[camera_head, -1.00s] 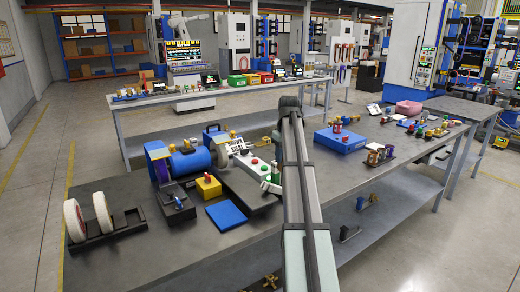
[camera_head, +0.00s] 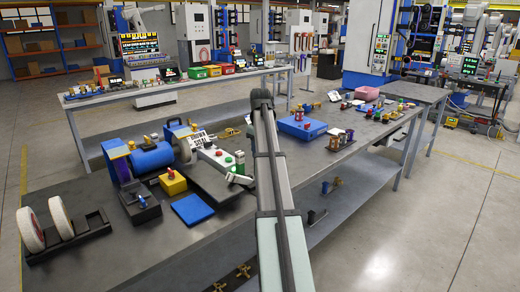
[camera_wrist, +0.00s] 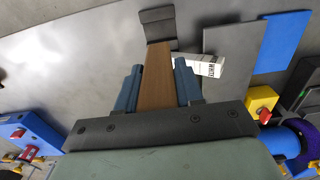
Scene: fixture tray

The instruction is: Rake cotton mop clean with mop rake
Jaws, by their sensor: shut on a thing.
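In the wrist view my gripper (camera_wrist: 157,66) has its two blue fingers closed on the sides of a brown wooden handle (camera_wrist: 155,85), apparently the mop rake's. A dark grey block (camera_wrist: 158,25) shows at the handle's far end; I cannot tell if it belongs to the rake. In the head view my arm hides the gripper and rake. A pale wheel (camera_head: 183,150), apparently the cotton mop, stands upright at the right end of the blue motor (camera_head: 152,157). The mop is not clear in the wrist view.
Two white wheels (camera_head: 62,217) stand in a dark rack (camera_head: 95,228) at the bench's left. A yellow button box (camera_head: 172,182), blue mat (camera_head: 192,209) and dark plate (camera_head: 222,187) lie near the motor. A blue box (camera_head: 302,127) stands further right. Bare bench top lies at the front.

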